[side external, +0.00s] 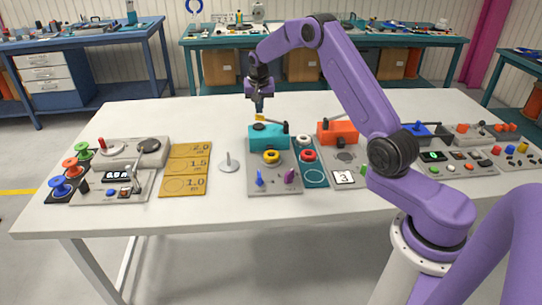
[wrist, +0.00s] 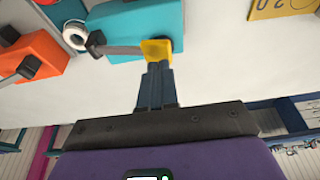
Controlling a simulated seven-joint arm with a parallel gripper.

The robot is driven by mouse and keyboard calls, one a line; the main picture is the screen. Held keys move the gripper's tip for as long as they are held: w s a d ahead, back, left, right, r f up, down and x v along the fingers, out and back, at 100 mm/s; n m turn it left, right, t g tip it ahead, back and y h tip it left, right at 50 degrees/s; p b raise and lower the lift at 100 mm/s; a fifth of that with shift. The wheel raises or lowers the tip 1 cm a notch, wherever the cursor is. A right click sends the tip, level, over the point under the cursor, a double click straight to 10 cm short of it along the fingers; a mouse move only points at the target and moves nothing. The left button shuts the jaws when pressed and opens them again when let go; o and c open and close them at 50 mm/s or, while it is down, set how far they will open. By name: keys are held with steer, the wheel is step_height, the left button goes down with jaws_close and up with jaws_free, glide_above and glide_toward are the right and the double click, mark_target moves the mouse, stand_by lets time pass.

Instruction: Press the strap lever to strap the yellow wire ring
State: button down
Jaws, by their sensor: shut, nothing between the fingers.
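The teal strapping box (side external: 268,137) stands at the back of a grey plate, with a dark strap lever (side external: 284,124) running along its top to a round knob. The yellow wire ring (side external: 271,156) lies on the plate against the box's front. My gripper (side external: 259,109) points down above the box's left part, at a small yellow block (side external: 260,117). In the wrist view the fingers (wrist: 157,68) are shut and empty, their tips at the yellow block (wrist: 156,50); I cannot tell if they touch. The lever (wrist: 118,49) extends left from the block across the teal box (wrist: 140,22).
An orange box (side external: 338,131) with its own lever stands to the right. A teal mat (side external: 314,176) with rings lies between. A metal spindle (side external: 228,164) and yellow size boards (side external: 184,170) are to the left. The table behind the boxes is clear.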

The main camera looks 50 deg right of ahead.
mark_target(259, 118)
stand_by(0.4)
steer(key=shift+f, duration=3.2)
step_height(259, 118, up, 12)
steer(key=c, duration=1.8)
jaws_free()
